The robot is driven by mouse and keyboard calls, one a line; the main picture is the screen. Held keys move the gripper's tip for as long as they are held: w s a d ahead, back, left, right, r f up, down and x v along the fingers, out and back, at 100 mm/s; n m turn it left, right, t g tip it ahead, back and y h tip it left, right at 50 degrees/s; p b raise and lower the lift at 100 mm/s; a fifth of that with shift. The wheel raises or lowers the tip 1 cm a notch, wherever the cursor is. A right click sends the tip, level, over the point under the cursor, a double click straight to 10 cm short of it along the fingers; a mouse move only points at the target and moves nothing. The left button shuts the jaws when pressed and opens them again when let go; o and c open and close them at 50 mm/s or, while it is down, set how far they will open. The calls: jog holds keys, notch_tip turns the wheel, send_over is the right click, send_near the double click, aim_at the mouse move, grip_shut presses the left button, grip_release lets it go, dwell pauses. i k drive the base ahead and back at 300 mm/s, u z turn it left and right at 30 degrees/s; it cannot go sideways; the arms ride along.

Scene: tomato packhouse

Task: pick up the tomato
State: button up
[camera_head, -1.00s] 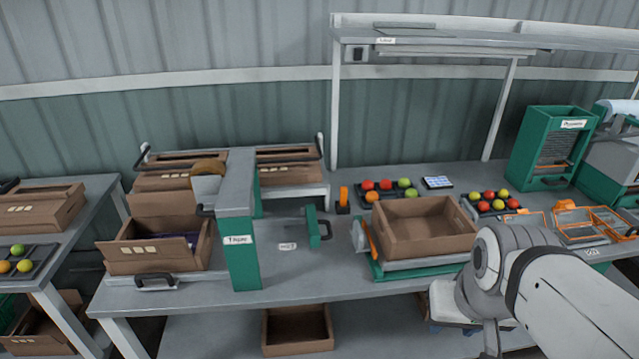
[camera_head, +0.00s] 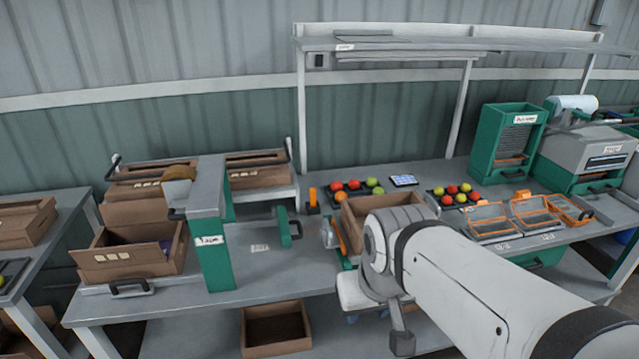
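Several tomatoes lie in two dark trays at the back of the bench. The left tray holds red tomatoes (camera_head: 353,184), an orange one (camera_head: 341,196) and green ones (camera_head: 372,182). The right tray holds red tomatoes (camera_head: 465,187) and yellow-green ones (camera_head: 452,189). Which tomato the task means cannot be told. My arm reaches in from the lower right and covers part of the bench front. My gripper is not clearly visible; only a grey arm link end shows low in front of the bench, well short of the trays.
An open cardboard box (camera_head: 352,222) stands on the bench before the left tray, partly behind my arm. A green tape machine (camera_head: 216,255) stands left of it. Orange-rimmed baskets (camera_head: 490,226) sit at the right. A shelf (camera_head: 420,46) overhangs the back.

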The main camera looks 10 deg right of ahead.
aim_at(341, 194)
jog(key=z, duration=0.05)
jog(key=i, duration=1)
jog(key=u, duration=0.1)
